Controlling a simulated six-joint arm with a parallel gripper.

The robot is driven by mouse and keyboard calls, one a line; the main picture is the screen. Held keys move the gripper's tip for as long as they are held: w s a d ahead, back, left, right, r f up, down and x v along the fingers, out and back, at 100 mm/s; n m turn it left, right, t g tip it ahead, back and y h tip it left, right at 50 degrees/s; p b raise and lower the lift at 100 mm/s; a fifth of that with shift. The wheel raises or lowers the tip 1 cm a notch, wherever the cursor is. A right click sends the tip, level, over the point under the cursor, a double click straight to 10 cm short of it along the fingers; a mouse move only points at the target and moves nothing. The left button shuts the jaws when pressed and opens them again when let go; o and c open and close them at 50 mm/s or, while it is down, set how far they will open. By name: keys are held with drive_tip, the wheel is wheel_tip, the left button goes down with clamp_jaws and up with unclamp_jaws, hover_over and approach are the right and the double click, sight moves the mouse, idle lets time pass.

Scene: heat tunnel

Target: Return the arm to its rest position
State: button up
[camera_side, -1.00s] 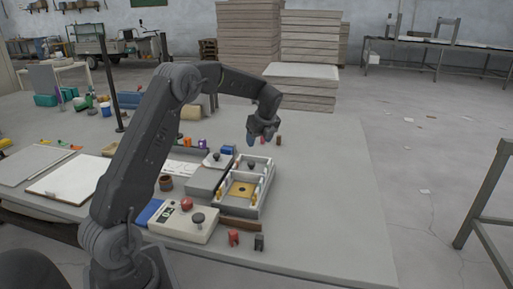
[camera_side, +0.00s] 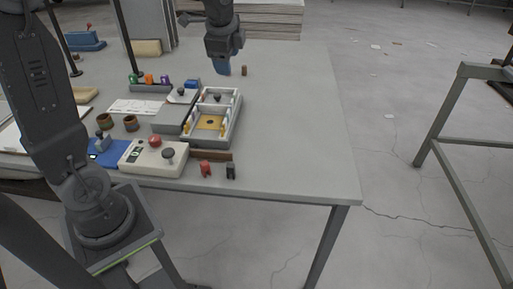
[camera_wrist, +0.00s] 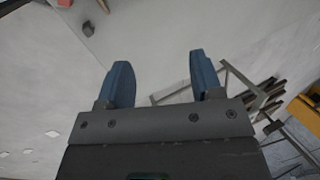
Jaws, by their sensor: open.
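My gripper (camera_side: 222,66) hangs above the far part of the table, behind the white-walled tray and apart from it. In the wrist view its two blue fingers (camera_wrist: 156,80) stand apart with nothing between them. A small dark brown peg (camera_side: 244,71) stands on the table just right of the gripper in the side view. The white-walled tray (camera_side: 236,122) has a yellow plate (camera_side: 209,122) with a dark round spot inside it.
A control box (camera_side: 144,160) with a red button and a dark knob sits at the front. A red piece (camera_side: 206,169) and a dark piece (camera_side: 230,171) stand near the table's front edge. The table's right side (camera_side: 300,130) is bare. A metal frame (camera_side: 440,115) stands off to the right.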

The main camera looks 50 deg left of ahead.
drive_tip(key=s+d+n+t+h, duration=0.1)
drive_tip(key=s+d+n, duration=0.4)
drive_tip(key=s+d, duration=0.2)
drive_tip(key=s+d+f+n+t+h, duration=0.1)
drive_tip(key=s+d+n, duration=0.4)
drive_tip(key=s, duration=0.7)
drive_tip(key=shift+d+f+t+h, duration=0.35)
drive_tip(key=shift+d+h, duration=0.25)
drive_tip(key=shift+d, duration=0.55)
